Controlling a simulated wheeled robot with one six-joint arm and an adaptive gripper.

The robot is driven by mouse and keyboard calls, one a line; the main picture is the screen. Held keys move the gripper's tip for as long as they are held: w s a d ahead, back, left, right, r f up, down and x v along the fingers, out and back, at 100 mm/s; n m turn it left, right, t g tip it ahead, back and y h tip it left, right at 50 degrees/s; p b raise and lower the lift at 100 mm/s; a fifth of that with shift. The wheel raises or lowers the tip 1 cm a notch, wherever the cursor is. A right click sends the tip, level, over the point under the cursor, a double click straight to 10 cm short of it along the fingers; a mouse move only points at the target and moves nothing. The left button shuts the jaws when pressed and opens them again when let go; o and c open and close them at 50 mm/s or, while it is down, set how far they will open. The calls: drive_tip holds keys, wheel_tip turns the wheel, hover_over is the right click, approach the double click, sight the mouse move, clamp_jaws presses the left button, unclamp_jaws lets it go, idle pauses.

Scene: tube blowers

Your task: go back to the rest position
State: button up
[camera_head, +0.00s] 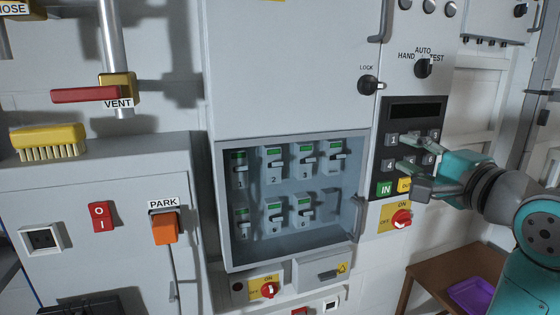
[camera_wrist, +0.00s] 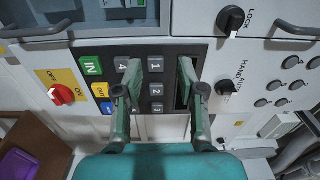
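My gripper (camera_head: 420,154) is in front of the dark keypad panel (camera_head: 390,152) on the right side of the cabinet. Its two fingers are apart with nothing between them. In the wrist view my gripper (camera_wrist: 159,75) also shows open, with the number keys (camera_wrist: 156,90) seen between its fingers. The green IN key (camera_wrist: 91,66) is to the left of the fingers there. I cannot tell whether a fingertip touches the panel.
A breaker box (camera_head: 290,200) with several switches is left of the keypad. A red knob (camera_head: 401,219) is below the keypad, and black knobs (camera_head: 423,68) are above it. A brown table (camera_head: 428,272) with a purple tray (camera_head: 470,294) stands at lower right.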

wheel_tip(320, 180, down, 13)
drive_tip(key=h, duration=0.1)
drive_tip(key=s+a+f+n+h, duration=0.1)
drive_tip(key=s+f, duration=0.3)
drive_tip(key=f, duration=0.5)
drive_tip(key=s+f+n+h, duration=0.1)
drive_tip(key=s+f, duration=0.2)
drive_tip(key=f, duration=0.5)
drive_tip(key=s+a+f+n+h, duration=0.15)
drive_tip(key=s+f, duration=0.25)
drive_tip(key=f, duration=0.5)
drive_tip(key=s+a+f+n+g+h, duration=0.1)
drive_tip(key=s+f+n, duration=0.1)
drive_tip(key=s+f, duration=0.45)
drive_tip(key=s+f+n+g+h, duration=0.1)
drive_tip(key=s+f+n, duration=0.15)
drive_tip(key=s, duration=0.75)
drive_tip(key=s+a+n+y, duration=0.1)
drive_tip(key=s+n, duration=0.5)
drive_tip(key=s, duration=1.2)
drive_tip(key=shift+s+a+r+g, duration=0.2)
drive_tip(key=shift+s+g, duration=0.05)
drive_tip(key=shift+g, duration=0.05)
drive_tip(key=shift+c, duration=0.2)
